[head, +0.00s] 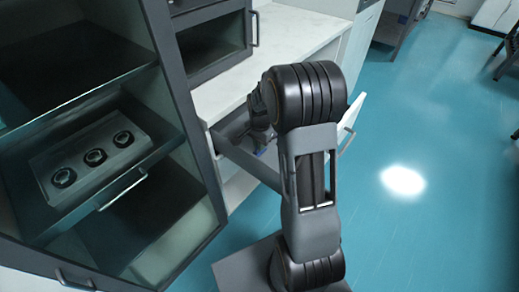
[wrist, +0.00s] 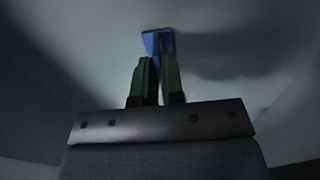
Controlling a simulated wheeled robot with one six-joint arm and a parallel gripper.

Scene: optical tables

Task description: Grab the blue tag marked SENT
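A small blue tag (wrist: 158,41) shows in the wrist view, just beyond the green fingertips of my gripper (wrist: 159,62). The two fingers are close together with a narrow gap between them. The tag's lower end meets the fingertips, but I cannot tell whether they grip it. No lettering is readable on it. In the head view, a bit of blue (head: 259,152) shows low beside my arm, at an open white drawer (head: 238,186). My arm hides most of the drawer's inside and the fingers there.
A white counter (head: 285,42) lies above the drawer. On the left, a dark cabinet (head: 172,62) holds a pulled-out tray (head: 50,212) with a panel of three round black parts (head: 95,157). Teal floor (head: 440,130) is open on the right.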

